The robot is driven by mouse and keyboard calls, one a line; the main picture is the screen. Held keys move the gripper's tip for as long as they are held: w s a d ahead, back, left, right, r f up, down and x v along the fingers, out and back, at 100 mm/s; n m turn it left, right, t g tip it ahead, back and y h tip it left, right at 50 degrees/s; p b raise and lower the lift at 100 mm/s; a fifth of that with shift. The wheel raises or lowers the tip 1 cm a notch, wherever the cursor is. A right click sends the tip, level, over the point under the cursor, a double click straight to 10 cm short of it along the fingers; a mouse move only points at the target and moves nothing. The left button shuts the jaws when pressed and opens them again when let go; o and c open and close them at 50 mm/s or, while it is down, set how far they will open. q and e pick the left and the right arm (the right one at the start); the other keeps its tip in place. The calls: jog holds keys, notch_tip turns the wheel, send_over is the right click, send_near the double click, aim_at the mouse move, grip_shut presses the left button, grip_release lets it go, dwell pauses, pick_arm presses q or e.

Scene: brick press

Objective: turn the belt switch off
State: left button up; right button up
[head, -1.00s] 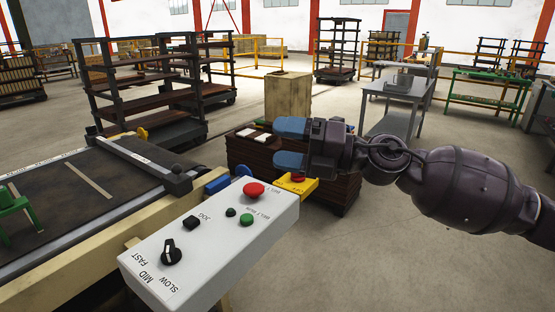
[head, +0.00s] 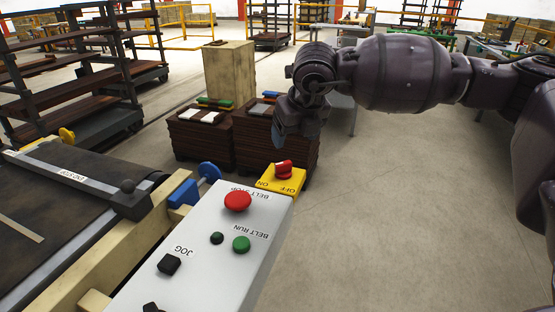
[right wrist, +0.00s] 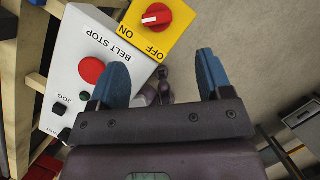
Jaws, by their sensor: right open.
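The belt switch is a red rotary knob (head: 283,169) on a yellow box (head: 294,184) marked ON and OFF, at the far end of the grey control panel (head: 215,275). In the right wrist view the knob (right wrist: 157,16) is at the top, and its white mark points left, to the side of the ON label. My right gripper (head: 281,128) is open and empty, above and just beyond the switch and apart from it. Its two blue fingers (right wrist: 161,74) show spread in the right wrist view, with the knob ahead between their lines. My left gripper is not in view.
The panel carries a red belt stop button (head: 238,201), a green belt run button (head: 241,244) and a black jog button (head: 169,263) close by. The conveyor (head: 60,215) lies left. Brown stacks (head: 205,140) stand behind the switch. The floor at right is clear.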

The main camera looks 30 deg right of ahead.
aim_at(284, 163)
jog(key=b+x, duration=0.1)
jog(key=x, duration=1)
jog(key=shift+a+f, duration=0.1)
jog(key=shift+a, duration=0.1)
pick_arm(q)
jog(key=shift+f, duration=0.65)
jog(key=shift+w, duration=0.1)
pick_arm(e)
jog(key=c, duration=0.9)
